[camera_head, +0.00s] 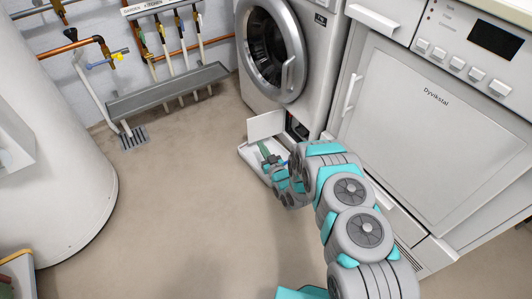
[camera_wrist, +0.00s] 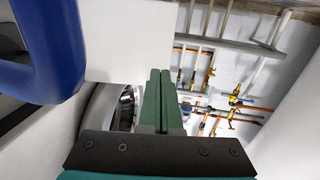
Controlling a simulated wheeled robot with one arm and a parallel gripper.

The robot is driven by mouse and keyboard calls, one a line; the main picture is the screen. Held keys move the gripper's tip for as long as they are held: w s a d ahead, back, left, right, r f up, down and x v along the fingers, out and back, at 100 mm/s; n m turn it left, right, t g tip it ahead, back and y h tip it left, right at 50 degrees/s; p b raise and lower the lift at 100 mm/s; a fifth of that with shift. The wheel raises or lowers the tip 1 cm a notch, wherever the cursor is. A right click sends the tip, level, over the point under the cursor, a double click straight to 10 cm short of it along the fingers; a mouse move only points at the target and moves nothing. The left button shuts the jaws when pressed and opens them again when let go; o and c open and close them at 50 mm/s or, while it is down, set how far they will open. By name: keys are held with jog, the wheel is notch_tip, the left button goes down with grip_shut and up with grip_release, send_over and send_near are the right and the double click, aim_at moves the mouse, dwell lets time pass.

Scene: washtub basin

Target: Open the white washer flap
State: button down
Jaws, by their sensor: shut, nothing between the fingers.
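The white washer (camera_head: 310,25) stands at the back, its round glass door (camera_head: 268,45) closed. Its small white flap (camera_head: 265,125) at the lower front stands swung out to the left, with a dark opening (camera_head: 297,127) beside it. My gripper (camera_head: 263,149) is low in front of the washer, just below the flap in the head view. In the wrist view its green fingers (camera_wrist: 158,76) are pressed together and empty. A white panel (camera_wrist: 130,40), seemingly the flap, fills the area behind and left of the fingertips. I cannot tell whether they touch it.
A white tray (camera_head: 248,157) lies on the floor below the flap. A thick blue bar or handle (camera_wrist: 58,50) is close at the left of the wrist view. A Dyvikstal appliance (camera_head: 430,130) stands at right, a white tank (camera_head: 50,180) at left.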

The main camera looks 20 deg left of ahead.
aim_at(252, 130)
jog(key=shift+x, duration=3.75)
jog(key=shift+a, duration=0.1)
